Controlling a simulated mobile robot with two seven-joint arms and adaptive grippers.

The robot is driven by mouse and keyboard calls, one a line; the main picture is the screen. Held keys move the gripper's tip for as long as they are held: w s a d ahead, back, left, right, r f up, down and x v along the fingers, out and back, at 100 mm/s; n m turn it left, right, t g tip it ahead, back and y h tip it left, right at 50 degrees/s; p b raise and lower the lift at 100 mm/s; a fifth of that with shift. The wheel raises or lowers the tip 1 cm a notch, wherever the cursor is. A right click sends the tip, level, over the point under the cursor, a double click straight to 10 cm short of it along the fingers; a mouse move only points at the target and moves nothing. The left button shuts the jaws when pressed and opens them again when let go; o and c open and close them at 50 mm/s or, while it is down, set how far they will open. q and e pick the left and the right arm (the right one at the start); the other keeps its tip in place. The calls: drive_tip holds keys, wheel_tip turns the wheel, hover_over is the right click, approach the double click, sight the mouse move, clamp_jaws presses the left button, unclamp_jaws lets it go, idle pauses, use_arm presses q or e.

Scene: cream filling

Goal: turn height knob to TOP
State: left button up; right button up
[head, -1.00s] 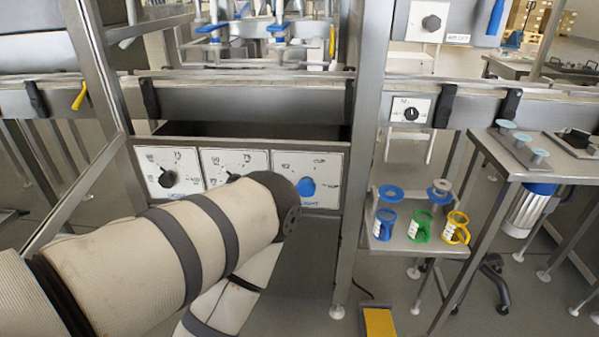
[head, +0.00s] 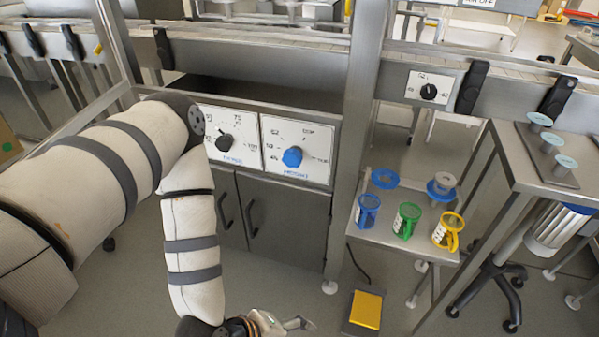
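The height knob (head: 292,157) is blue and sits on a white square panel (head: 270,130) with printed marks around it, at the right end of the panel row in the head view. A mark at the panel's upper right seems to read TOP. My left arm comes in from the left and bends down. My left gripper (head: 298,324) is at the bottom edge, below and well apart from the knob. It is partly cut off, so its opening is unclear. My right gripper is not in view.
A black knob (head: 224,142) on another panel is left of the blue one, partly behind my arm. Grey cabinet doors (head: 275,215) are below. A shelf (head: 372,238) with blue, green and yellow cups (head: 407,220) stands right. A yellow pedal (head: 366,307) is on the floor.

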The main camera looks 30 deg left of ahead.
use_arm(q)
drive_tip(key=w+a+n+t+b, duration=0.2)
drive_tip(key=w+a+n+t, duration=0.15)
drive_tip(key=w+n, duration=0.45)
drive_tip(key=n+t+y+b, duration=0.4)
drive_tip(key=n+t+y, duration=0.45)
drive_tip(key=n, duration=0.75)
approach(291, 162)
drive_tip(key=shift+m, duration=0.3)
drive_tip(key=x, duration=1)
drive_tip(key=shift+w, duration=0.1)
drive_tip(key=shift+w+a, duration=0.15)
drive_tip(key=shift+w, duration=0.25)
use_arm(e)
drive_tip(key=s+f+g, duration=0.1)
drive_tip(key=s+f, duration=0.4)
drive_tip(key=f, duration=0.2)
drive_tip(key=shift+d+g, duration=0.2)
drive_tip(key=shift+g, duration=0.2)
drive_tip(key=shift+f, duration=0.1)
use_arm(q)
drive_tip(key=c, duration=1.2)
